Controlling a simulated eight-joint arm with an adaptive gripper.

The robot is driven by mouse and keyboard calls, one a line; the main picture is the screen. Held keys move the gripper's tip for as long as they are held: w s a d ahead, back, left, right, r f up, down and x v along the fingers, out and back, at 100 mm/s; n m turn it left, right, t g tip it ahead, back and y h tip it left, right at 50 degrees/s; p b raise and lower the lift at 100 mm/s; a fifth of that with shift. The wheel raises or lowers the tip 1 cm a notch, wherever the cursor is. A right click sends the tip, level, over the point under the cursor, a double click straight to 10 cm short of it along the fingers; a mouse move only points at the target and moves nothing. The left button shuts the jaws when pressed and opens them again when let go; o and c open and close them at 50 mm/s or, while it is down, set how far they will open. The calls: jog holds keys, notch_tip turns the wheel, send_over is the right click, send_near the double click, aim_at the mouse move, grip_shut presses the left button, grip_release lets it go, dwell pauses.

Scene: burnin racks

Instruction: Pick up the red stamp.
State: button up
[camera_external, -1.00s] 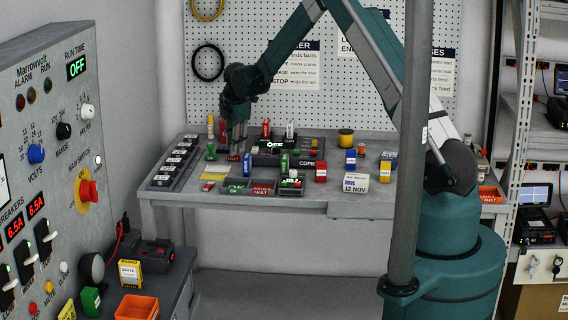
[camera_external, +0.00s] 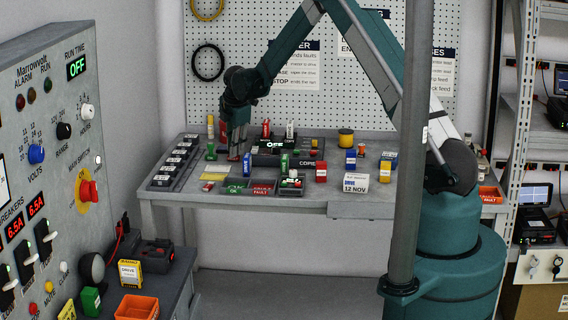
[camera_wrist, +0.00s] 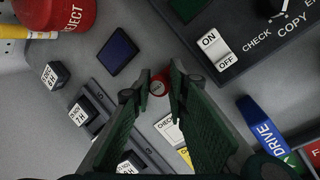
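The red stamp (camera_wrist: 158,85) shows in the wrist view as a small round red top between the two fingertips. In the external view a bit of red (camera_external: 233,158) shows at table level under my gripper (camera_external: 238,151). The rest of the stamp is hidden by the fingers. My gripper (camera_wrist: 159,88) points down, with a green finger close on each side of the red top. I cannot tell whether the fingers touch it or only flank it. The stamp shows no clear lift off the table.
A labelled rack (camera_external: 172,162) stands left of my gripper, with a green stamp (camera_external: 211,152) between. A dark COPY panel (camera_wrist: 262,38) lies to the right. A blue pad (camera_wrist: 112,50) and a red REJECT container (camera_wrist: 58,14) are close by. Trays and small boxes fill the table's middle.

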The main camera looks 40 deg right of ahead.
jog(key=shift+c, duration=0.2)
jog(key=shift+r, duration=4.95)
jog(key=shift+c, duration=0.3)
